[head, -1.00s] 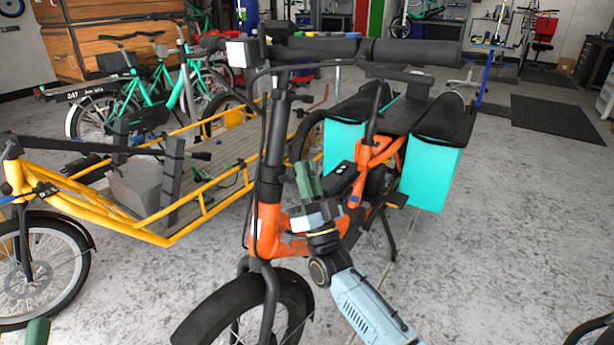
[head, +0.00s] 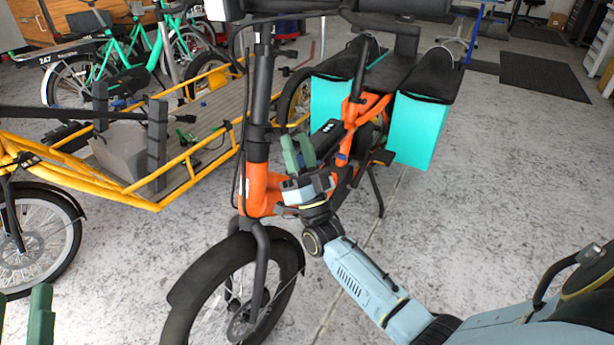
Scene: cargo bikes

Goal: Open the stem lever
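The orange cargo bike (head: 262,187) stands upright in the middle, front wheel toward me. Its black upright stem (head: 259,105) rises from the orange head tube. I cannot make out the stem lever at this size. My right gripper (head: 299,148), with green fingers, points up just right of the head tube and lower stem. Its fingers are apart, with nothing seen between them; it looks clear of the stem. My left gripper (head: 22,312) shows only as green fingertips, spread apart, at the bottom left corner, far from the bike.
A yellow cargo bike (head: 140,200) with a long flat bed stands close on the left. Turquoise panniers (head: 420,130) hang at the orange bike's rear. The black front wheel (head: 185,300) is below the head tube. Grey floor on the right is free.

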